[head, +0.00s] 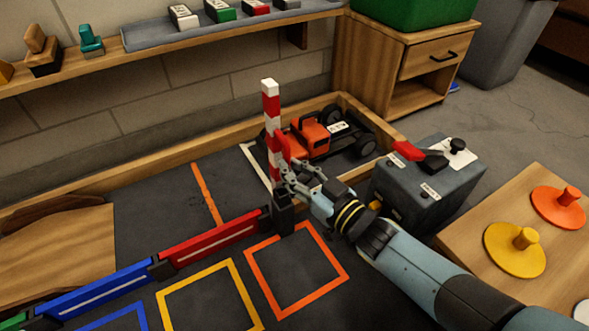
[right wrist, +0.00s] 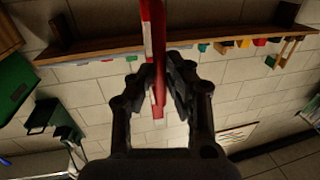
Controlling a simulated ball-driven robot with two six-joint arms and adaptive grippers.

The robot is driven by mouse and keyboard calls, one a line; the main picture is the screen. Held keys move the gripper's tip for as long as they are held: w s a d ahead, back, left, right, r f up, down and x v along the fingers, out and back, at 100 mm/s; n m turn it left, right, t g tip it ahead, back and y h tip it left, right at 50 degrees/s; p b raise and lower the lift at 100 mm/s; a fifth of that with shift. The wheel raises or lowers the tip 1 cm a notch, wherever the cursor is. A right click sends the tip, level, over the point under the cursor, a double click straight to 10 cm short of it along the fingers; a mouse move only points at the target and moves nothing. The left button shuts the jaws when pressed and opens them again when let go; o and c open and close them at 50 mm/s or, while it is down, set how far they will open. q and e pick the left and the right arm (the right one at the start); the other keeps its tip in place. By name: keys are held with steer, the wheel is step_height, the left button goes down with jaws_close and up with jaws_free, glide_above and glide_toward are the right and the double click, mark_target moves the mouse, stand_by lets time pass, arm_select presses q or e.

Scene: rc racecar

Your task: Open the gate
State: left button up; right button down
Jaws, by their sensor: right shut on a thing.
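The gate's red-and-white striped bar (head: 270,105) stands nearly upright on a dark post (head: 284,215). My right gripper (head: 286,172) is at the lower part of the bar, shut on it. In the right wrist view the red-and-white bar (right wrist: 155,50) runs between the fingers of my right gripper (right wrist: 163,88). The fingers hide part of the bar, and its exact contact is hard to see. My left gripper is not in view.
An orange racecar (head: 312,135) stands behind the bar inside the wooden border. A grey box with a red lever (head: 425,185) is close to my right arm. Red (head: 210,240) and blue (head: 98,290) barriers extend left from the post. A wooden ramp (head: 60,245) is at left.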

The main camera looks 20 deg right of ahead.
steer(key=shift+f, duration=0.1)
steer(key=c, duration=1.3)
jaws_free()
steer(key=shift+c, duration=0.2)
steer(key=v, duration=1.2)
steer(key=shift+s, duration=0.1)
